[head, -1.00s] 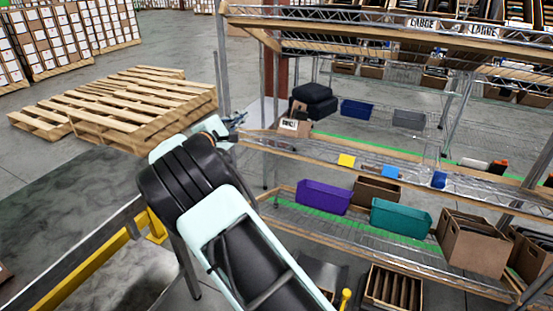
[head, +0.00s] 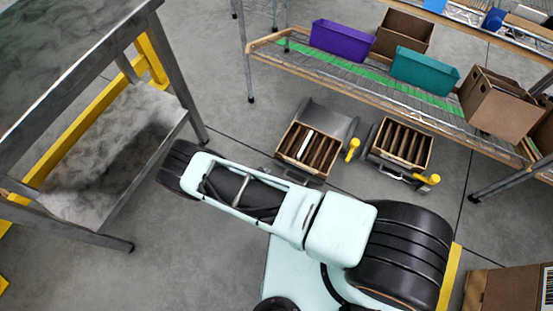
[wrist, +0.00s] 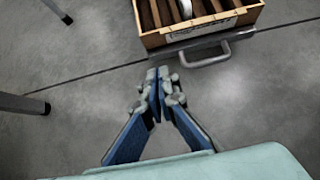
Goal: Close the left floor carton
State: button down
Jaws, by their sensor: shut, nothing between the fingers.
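The left floor carton (head: 325,172) is an open, wood-coloured box with dark slats and one white strip inside. It sits on the floor in a grey holder with a raised grey panel behind it and a yellow knob at its right. In the wrist view, the near wall of a carton that looks like this one (wrist: 170,38) shows at the top, with a metal handle in front. My gripper (wrist: 158,76) is shut and empty, over bare floor and apart from the handle. In the head view I cannot make out my gripper; my arm passes just below the carton.
A similar slatted carton (head: 402,143) stands to the right. A shelf behind holds a purple bin (head: 341,42), a teal bin (head: 424,70) and brown cartons. A grey table (head: 75,65) stands at left, its metal leg near my arm. Another brown carton (head: 510,290) is at bottom right.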

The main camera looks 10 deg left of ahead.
aim_at(281, 156)
jog(key=b+x, duration=0.1)
jog(key=x, duration=0.3)
jog(key=w+r+b+x, duration=0.1)
jog(key=b+x, duration=0.1)
jog(key=x, duration=0.2)
jog(key=b+x, duration=0.1)
jog(key=x, duration=0.3)
jog(key=shift+w+d+r+b, duration=0.25)
jog(key=shift+w+d+b, duration=0.05)
jog(key=shift+b, duration=0.05)
jog(key=shift+w+d, duration=0.15)
jog(key=shift+w, duration=0.25)
jog(key=shift+w+r, duration=0.1)
